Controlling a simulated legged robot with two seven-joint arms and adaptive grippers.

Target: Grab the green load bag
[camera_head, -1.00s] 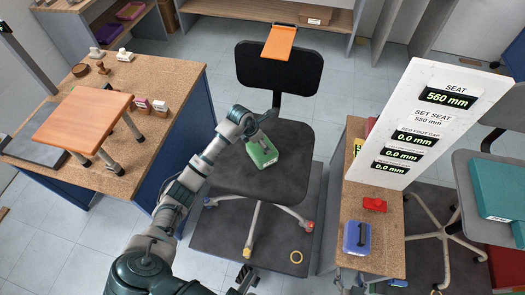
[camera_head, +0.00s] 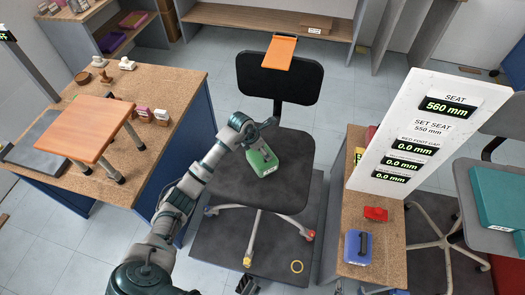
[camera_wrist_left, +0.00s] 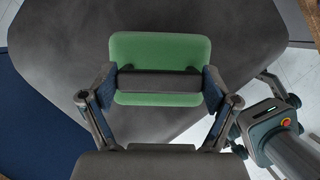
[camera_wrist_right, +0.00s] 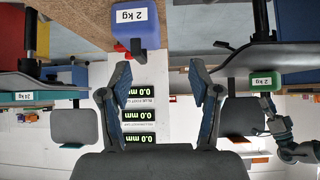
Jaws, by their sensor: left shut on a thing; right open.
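The green load bag (camera_head: 262,158) sits on the black chair seat (camera_head: 285,195). My left gripper (camera_head: 262,141) is shut on its dark handle, fingers at both ends of it in the left wrist view, where the bag (camera_wrist_left: 160,48) shows from above. The bag's 2 kg label shows in the upside-down right wrist view (camera_wrist_right: 264,80); there the bag appears to rest on the seat. My right gripper (camera_wrist_right: 160,85) is open and empty; only part of it (camera_head: 245,286) shows low in the head view, in front of the chair.
A bench to the right holds a blue 2 kg bag (camera_head: 357,247), a red item (camera_head: 375,213) and a white panel (camera_head: 425,125) reading seat 560 mm.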

